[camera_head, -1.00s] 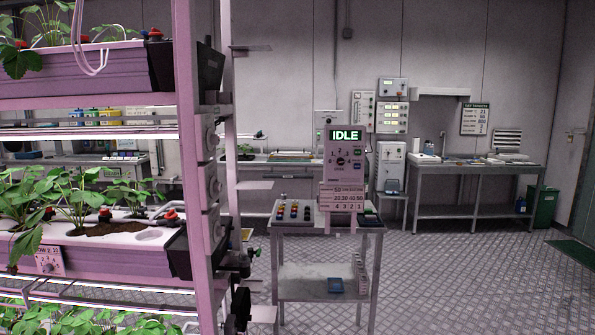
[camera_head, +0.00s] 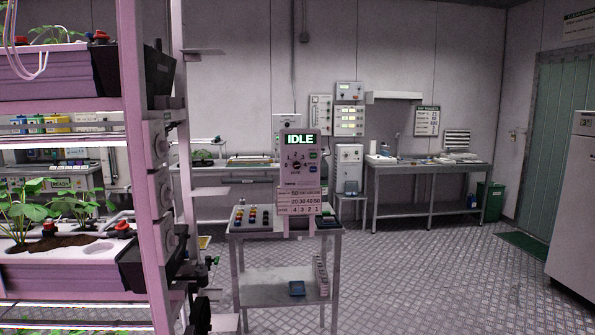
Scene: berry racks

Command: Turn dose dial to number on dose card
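A pale upright unit (camera_head: 299,145) with a lit green "IDLE" display stands on a small metal trolley. On its face is a small dark round dial (camera_head: 296,166) with numbers around it; the pointer's setting is too small to read surely. Green buttons sit to its right. Below hangs a white card (camera_head: 306,201) with rows of figures, including "20 30 40 50" above "4 3 2 1"; I cannot tell if this is the dose card. Neither of my grippers is in view.
The trolley (camera_head: 284,233) holds coloured-topped items (camera_head: 252,216) and a blue item (camera_head: 297,288) on its lower shelf. A pink plant rack (camera_head: 135,150) stands close at left. Benches line the back wall; a white cabinet (camera_head: 573,210) is at right. Open floor (camera_head: 430,280) lies right of the trolley.

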